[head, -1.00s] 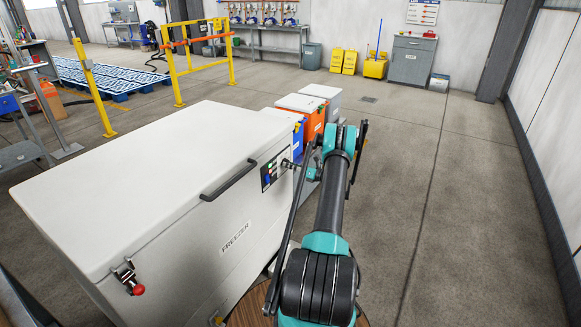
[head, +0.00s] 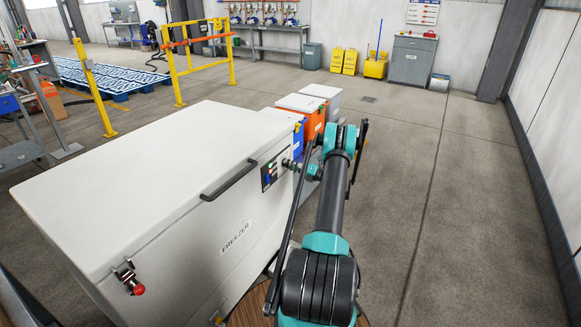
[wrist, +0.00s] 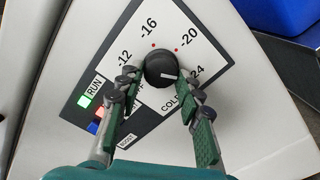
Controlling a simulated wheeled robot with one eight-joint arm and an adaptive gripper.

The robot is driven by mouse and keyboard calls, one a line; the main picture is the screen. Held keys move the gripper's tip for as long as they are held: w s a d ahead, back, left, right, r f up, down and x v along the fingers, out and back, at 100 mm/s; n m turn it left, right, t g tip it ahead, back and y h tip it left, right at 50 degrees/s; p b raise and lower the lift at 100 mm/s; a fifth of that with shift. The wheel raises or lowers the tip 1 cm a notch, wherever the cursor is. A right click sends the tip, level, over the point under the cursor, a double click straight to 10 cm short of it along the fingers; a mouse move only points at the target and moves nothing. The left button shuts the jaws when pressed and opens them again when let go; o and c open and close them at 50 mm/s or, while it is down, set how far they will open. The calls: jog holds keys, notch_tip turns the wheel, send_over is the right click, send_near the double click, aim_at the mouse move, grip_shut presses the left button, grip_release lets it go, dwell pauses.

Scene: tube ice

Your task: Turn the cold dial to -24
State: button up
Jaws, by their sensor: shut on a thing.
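The cold dial (wrist: 160,68) is a round black knob on the freezer's control panel, with a white pointer mark. The mark points to the right and slightly down in the wrist view, toward the -24 label (wrist: 197,72). Labels -12, -16 and -20 stand around the dial. My gripper (wrist: 160,80) is at the dial, with one finger on each side, shut on it. In the head view, my gripper (head: 290,164) reaches the panel (head: 270,172) on the front of the white freezer (head: 150,160); the dial is hidden there.
A lit green RUN light (wrist: 84,101) is on the panel. The freezer's dark handle (head: 230,180) and red-knobbed latch (head: 134,284) are on its front. Blue, orange (head: 303,110) and grey bins stand beyond the freezer. The floor to the right is clear.

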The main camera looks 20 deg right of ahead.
dwell(0.4)
jog(key=o, duration=1.1)
jog(key=shift+o, duration=0.2)
jog(key=shift+d, duration=0.1)
jog(key=v, duration=1.2)
